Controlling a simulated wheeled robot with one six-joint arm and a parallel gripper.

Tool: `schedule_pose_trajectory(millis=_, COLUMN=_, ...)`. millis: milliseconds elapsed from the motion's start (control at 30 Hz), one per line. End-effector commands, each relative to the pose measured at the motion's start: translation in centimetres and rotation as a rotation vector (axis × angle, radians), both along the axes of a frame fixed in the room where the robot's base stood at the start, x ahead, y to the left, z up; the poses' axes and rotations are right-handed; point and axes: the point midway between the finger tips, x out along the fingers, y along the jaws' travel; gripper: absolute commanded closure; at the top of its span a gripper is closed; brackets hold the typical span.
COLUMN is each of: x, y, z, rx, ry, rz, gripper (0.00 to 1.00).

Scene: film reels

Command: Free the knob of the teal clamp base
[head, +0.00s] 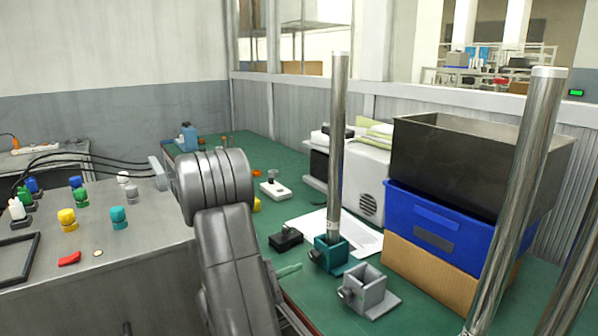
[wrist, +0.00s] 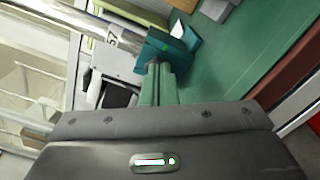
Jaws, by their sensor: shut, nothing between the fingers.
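The teal clamp base (head: 331,262) stands on the green bench in the head view, with a tall metal pole (head: 337,150) upright in it. Its small dark knob (head: 315,256) is on its left side. In the wrist view the base (wrist: 178,44) is just past my fingers, with the pole (wrist: 95,28) running off to the upper left. My gripper (wrist: 158,70) is shut and empty; its green fingertips are right in front of the knob (wrist: 152,66). I cannot tell whether they touch it.
A grey clamp base (head: 367,293) stands close in front of the teal one. A black block (head: 286,239) and a white paper (head: 305,222) lie nearby. Stacked boxes, with a blue crate (head: 432,225), stand to the right. Thick metal poles (head: 515,200) rise at the front right.

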Motion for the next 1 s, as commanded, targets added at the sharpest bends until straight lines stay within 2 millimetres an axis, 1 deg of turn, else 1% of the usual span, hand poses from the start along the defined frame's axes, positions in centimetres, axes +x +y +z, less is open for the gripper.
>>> schedule_pose_trajectory(millis=267, x=1.8, y=-3.0, z=0.2, rx=-0.002, ry=0.004, rz=-0.005, gripper=1.00)
schedule_pose_trajectory(millis=300, x=2.1, y=-3.4, z=-0.2, rx=-0.001, ry=0.002, rz=-0.004, gripper=1.00)
schedule_pose_trajectory(millis=500, x=3.2, y=-4.8, z=-0.2, rx=0.000, ry=0.002, rz=-0.003, gripper=1.00)
schedule_pose_trajectory(millis=700, x=3.5, y=-5.3, z=0.0, rx=-0.001, ry=0.002, rz=0.000, gripper=1.00)
schedule_pose_trajectory(millis=1000, x=3.5, y=-5.3, z=0.0, rx=-0.002, ry=0.002, rz=0.000, gripper=1.00)
